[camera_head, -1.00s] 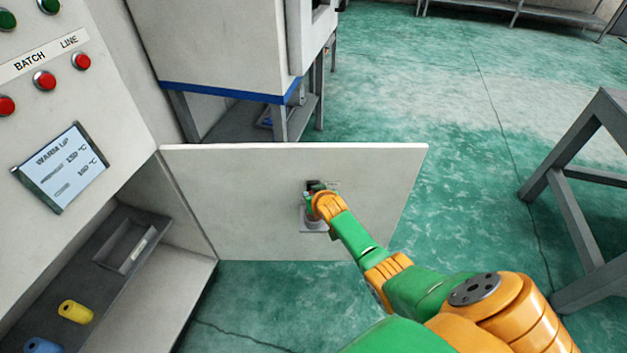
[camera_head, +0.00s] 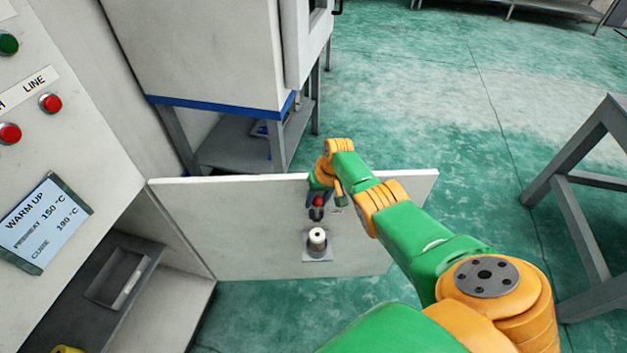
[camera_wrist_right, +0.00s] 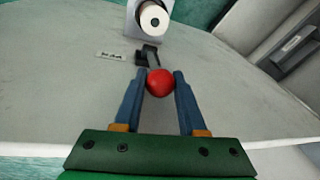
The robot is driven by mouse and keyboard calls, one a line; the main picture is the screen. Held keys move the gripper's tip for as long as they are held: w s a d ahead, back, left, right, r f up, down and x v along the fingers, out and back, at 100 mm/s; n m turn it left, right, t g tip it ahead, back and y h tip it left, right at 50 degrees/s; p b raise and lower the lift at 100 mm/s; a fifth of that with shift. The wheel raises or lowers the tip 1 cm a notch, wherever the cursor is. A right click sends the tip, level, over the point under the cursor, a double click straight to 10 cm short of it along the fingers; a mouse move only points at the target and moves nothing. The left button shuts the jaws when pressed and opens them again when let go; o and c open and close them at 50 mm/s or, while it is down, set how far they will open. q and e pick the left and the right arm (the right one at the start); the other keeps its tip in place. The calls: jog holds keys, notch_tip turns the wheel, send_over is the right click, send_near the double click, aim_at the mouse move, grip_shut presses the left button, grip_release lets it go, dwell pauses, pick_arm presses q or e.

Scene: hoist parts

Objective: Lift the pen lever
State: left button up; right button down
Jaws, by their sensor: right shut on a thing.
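The pen lever is a short dark lever (camera_head: 316,213) with a red ball knob (camera_head: 318,201), mounted on the light grey open door panel (camera_head: 235,225). In the right wrist view the red knob (camera_wrist_right: 160,83) sits between the two blue fingertips, with the dark lever arm (camera_wrist_right: 151,56) just beyond it. My right gripper (camera_wrist_right: 160,80) is shut on the knob. In the head view the right gripper (camera_head: 320,195) reaches over the panel's top edge and partly covers the lever. My left gripper is not in view.
A white roll (camera_head: 317,238) on a small plate stands out from the panel near the lever. A control cabinet (camera_head: 70,130) with red buttons and a screen (camera_head: 40,225) is at left. A grey stand (camera_head: 590,180) is at right. Green floor (camera_head: 440,120) lies between.

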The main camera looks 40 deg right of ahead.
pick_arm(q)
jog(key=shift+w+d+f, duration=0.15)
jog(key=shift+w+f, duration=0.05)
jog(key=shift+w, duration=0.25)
pick_arm(e)
jog(key=shift+w+d, duration=0.1)
jog(key=shift+w, duration=0.05)
jog(key=shift+c, duration=2.4)
grip_release()
jog(key=p+v, duration=0.5)
jog(key=v, duration=0.1)
jog(key=shift+w+d+r, duration=0.1)
jog(key=shift+d+r, duration=0.05)
jog(key=shift+r, duration=0.25)
jog(key=shift+r+p, duration=0.2)
jog(key=shift+p, duration=0.1)
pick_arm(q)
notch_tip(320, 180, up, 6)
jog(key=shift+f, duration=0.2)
pick_arm(e)
jog(key=shift+f, duration=0.1)
